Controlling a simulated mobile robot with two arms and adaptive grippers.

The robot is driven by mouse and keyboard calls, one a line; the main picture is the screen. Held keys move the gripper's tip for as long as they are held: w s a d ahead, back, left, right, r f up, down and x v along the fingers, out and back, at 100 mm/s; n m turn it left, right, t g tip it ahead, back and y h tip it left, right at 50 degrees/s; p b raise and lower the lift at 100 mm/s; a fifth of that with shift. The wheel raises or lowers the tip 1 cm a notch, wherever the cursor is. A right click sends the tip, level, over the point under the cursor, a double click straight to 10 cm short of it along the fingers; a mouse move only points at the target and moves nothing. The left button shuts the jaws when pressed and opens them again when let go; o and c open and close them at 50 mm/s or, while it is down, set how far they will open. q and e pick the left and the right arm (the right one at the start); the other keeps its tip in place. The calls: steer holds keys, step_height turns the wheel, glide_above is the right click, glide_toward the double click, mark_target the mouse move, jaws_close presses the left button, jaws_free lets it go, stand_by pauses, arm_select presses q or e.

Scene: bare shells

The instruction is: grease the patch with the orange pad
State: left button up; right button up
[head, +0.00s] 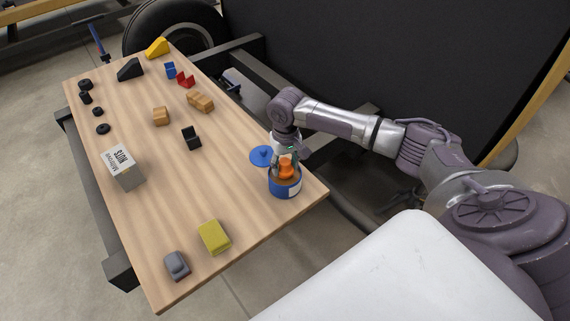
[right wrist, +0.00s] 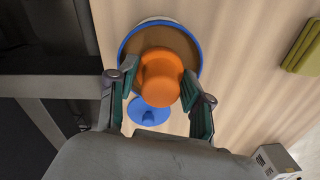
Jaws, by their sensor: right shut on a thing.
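My right gripper (head: 287,155) is shut on the orange pad (head: 286,171), a round piece with a knob. It holds the pad at the mouth of an open blue tin (head: 285,188) with a pale label, near the table's right corner. In the right wrist view, the pad (right wrist: 161,80) sits between the two fingers, over the brown contents of the tin (right wrist: 183,45). I cannot tell whether the pad touches the contents. No patch can be made out for certain. My left gripper is out of view.
The tin's blue lid (head: 261,156) lies beside it on the wooden table (head: 215,165). A yellow-green block (head: 215,237) and a grey item (head: 177,265) lie near the front edge. A nuts box (head: 123,168) stands at left. Small coloured blocks and black rings lie farther back.

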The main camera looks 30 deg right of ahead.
mark_target(285, 161)
steer(key=shift+f, duration=0.5)
stand_by(0.3)
steer(key=shift+s+f+p, duration=0.1)
steer(key=shift+f+p, duration=0.05)
steer(key=shift+p, duration=0.35)
stand_by(2.2)
step_height(285, 161, up, 7)
steer(key=p, duration=0.8)
steer(key=shift+p, duration=0.4)
stand_by(0.5)
